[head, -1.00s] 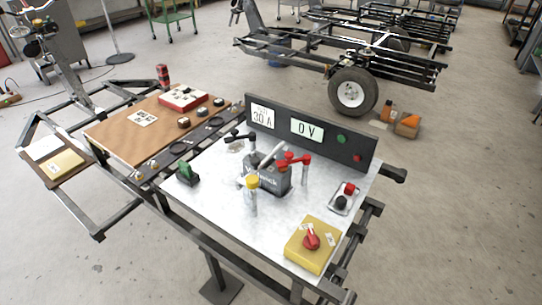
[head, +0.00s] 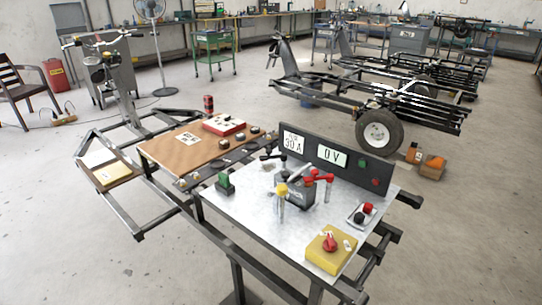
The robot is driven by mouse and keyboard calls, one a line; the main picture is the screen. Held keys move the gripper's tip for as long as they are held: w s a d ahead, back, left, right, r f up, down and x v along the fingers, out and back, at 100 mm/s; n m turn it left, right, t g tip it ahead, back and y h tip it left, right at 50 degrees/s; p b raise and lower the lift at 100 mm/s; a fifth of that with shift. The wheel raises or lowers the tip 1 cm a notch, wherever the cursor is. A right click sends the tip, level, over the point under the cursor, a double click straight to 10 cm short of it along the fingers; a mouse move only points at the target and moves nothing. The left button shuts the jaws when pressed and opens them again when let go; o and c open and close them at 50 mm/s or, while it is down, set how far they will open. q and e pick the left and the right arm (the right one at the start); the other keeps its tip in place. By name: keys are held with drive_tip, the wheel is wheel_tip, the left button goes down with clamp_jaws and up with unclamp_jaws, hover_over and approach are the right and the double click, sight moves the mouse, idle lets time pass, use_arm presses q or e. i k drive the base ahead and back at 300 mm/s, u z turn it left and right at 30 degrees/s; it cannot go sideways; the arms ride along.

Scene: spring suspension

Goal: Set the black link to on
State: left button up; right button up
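A metal-topped bench (head: 235,208) stands in the middle of the head view. A black lever-like part (head: 271,157), which may be the black link, is at its back left, beside the dark upright panel. A red-topped lever (head: 320,177) and a yellow-capped post (head: 281,191) stand around a dark block (head: 300,192) at the centre. The panel (head: 375,178) carries a 30 A label and a display reading 0 V. Whether the black part is on or off cannot be told at this size. Neither of my grippers is in view.
A yellow box with a red knob (head: 330,243) and a small red-and-black terminal plate (head: 363,214) are on the bench's right side. A green-topped block (head: 224,182) is at its left. A brown board (head: 160,155) adjoins it. Bare floor (head: 80,250) lies in front.

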sight(283, 156)
drive_tip(key=u, duration=1.15)
drive_tip(key=i, duration=0.9)
drive_tip(key=z, duration=0.4)
